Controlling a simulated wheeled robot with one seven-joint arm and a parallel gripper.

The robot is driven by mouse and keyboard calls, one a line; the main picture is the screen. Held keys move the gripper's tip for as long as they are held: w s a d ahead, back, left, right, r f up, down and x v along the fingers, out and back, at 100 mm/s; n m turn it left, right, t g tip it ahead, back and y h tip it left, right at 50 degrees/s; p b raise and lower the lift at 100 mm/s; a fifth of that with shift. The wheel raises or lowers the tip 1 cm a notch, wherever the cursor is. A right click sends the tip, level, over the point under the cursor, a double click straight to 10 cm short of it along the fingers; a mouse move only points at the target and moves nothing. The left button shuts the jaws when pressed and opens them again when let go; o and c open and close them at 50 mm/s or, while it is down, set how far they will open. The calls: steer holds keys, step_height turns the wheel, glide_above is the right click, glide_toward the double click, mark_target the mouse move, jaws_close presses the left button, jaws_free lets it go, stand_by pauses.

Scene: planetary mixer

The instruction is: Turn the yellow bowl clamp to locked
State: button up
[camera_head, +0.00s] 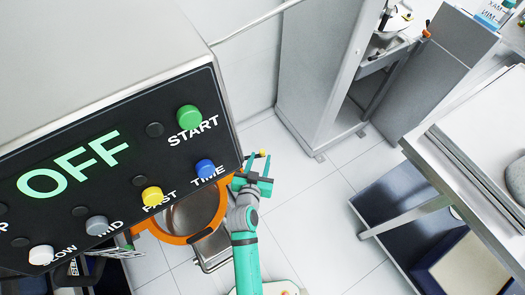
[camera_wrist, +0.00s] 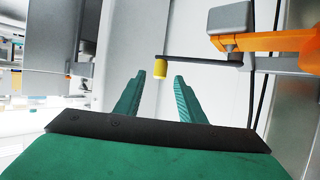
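The bowl clamp is a black lever (camera_wrist: 200,60) with a yellow knob (camera_wrist: 160,68) at its left end. In the wrist view it runs sideways from a pivot on an orange bracket (camera_wrist: 275,42). The yellow knob also shows in the head view (camera_head: 262,153), beside the fingertips. My gripper (camera_wrist: 158,77) is open, with its two green fingers apart. In the wrist view the knob appears in the gap at the fingertips; I cannot tell whether it touches them. In the head view my gripper (camera_head: 260,165) is to the right of the control panel, at the orange bowl ring's right side.
The mixer's black control panel (camera_head: 100,165) shows OFF and carries several coloured buttons. The steel bowl (camera_head: 190,213) sits inside the orange ring (camera_head: 173,239). A grey cabinet (camera_head: 318,70) stands behind, and a steel table (camera_head: 470,150) is on the right. Tiled floor lies between.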

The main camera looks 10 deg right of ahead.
mark_target(262, 154)
steer(key=shift+x, duration=2.6)
steer(key=shift+c, duration=0.6)
jaws_close()
